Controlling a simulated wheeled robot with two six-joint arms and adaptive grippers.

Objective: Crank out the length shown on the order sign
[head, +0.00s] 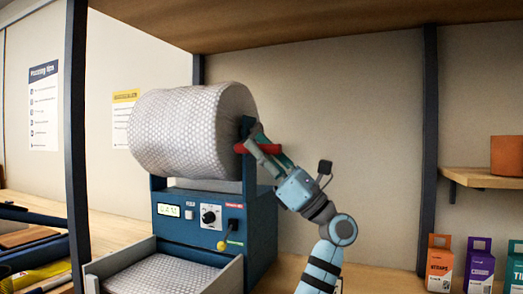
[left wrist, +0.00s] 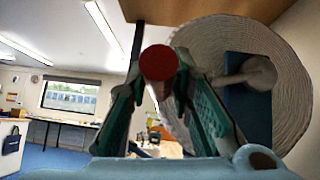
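A large roll of bubble wrap (head: 180,130) sits on a blue dispenser machine (head: 215,255). Its small display (head: 168,211) shows a reading I cannot make out surely, perhaps "0.4 M". The red crank handle (head: 258,148) is at the roll's right end. My left gripper (head: 262,145) has its fingers around the handle. In the left wrist view, the red handle end (left wrist: 159,63) fills the gap between the green fingers, and the roll's end (left wrist: 285,75) is behind on the right. My right gripper is not in view. I see no sign clearly readable as the order sign.
A tray (head: 135,262) with bubble wrap in it is at the machine's front. A knob (head: 210,216) and a yellow plug (head: 221,245) are on the panel. Dark posts flank the machine. Small boxes (head: 438,264) stand at the right; posters (head: 44,108) hang at the left.

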